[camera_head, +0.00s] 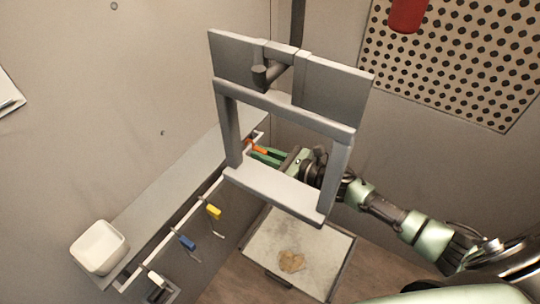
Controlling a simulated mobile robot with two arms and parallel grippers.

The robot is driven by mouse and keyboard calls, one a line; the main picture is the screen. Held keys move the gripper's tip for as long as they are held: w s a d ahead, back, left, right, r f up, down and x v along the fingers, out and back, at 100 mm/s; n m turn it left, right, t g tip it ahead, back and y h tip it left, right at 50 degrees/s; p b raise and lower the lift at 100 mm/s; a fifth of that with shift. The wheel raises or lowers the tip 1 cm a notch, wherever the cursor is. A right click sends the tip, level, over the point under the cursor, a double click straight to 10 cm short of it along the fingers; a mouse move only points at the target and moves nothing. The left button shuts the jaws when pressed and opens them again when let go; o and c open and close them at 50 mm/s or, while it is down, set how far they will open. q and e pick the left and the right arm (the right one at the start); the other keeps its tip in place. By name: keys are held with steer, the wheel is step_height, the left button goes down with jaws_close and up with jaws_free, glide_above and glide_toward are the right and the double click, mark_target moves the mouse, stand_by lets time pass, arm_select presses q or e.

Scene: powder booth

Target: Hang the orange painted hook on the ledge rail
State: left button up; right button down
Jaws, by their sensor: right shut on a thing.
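The orange hook (257,147) is at the far end of the ledge rail (184,221), partly hidden by my right gripper and a grey frame. My right gripper (263,154) has green fingers and is shut on the orange hook, close to the rail. I cannot tell whether the hook touches the rail. A yellow hook (213,211), a blue hook (188,243) and a white hook (156,279) hang along the nearer part of the rail. My left gripper is not in view.
A large grey frame (230,125) stands in front of my right gripper, which shows through its opening. A white container (98,247) sits on the ledge (165,203). A tray (316,246) with a brown lump lies below. A perforated panel (440,60) is at the upper right.

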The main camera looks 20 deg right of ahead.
steer(key=shift+w+a+r, duration=0.1)
steer(key=shift+w+a, duration=0.15)
steer(key=shift+w, duration=0.1)
steer(key=shift+f+b, duration=1.45)
steer(key=shift+f, duration=0.05)
